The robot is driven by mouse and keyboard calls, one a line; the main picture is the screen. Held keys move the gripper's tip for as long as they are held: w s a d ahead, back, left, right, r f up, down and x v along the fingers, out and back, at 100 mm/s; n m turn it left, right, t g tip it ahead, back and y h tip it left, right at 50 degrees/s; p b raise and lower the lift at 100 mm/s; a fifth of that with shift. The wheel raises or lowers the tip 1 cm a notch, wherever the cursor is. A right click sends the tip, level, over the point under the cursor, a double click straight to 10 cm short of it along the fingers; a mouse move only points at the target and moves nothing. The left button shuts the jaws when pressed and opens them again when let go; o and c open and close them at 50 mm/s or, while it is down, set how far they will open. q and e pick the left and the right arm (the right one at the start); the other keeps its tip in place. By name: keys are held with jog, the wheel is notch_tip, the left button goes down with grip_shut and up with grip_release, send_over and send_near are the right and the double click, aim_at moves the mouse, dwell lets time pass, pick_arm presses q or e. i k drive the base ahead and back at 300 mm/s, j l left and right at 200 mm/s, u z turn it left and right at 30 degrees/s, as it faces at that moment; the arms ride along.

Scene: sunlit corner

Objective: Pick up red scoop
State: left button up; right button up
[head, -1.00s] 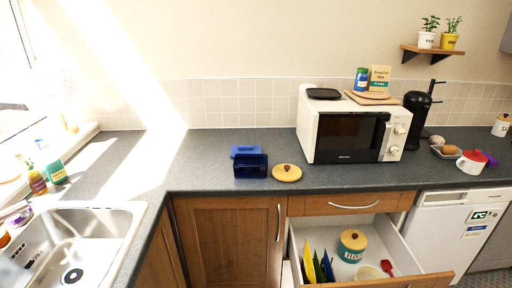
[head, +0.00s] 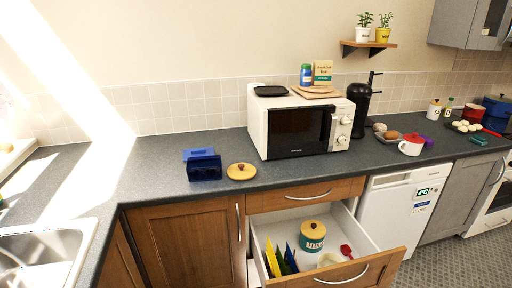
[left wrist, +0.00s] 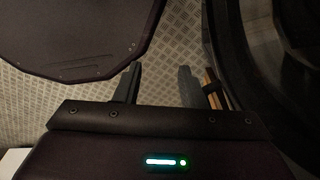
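A red scoop (head: 346,251) lies in the open drawer (head: 370,229) below the counter, at the drawer's right side. Next to it in the drawer are a pale bowl (head: 330,259) and a teal canister with a yellow lid (head: 312,238). In the left wrist view my left gripper (left wrist: 160,84) has its two fingers spread apart with nothing between them, above a patterned metal-like floor. Neither gripper shows in the head view, and my right gripper is in no view.
Yellow, green and blue upright items (head: 281,261) stand at the drawer's left. The pulled-out drawer juts into the floor space.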

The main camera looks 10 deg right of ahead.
aim_at(346, 251)
jog(key=z, duration=1.2)
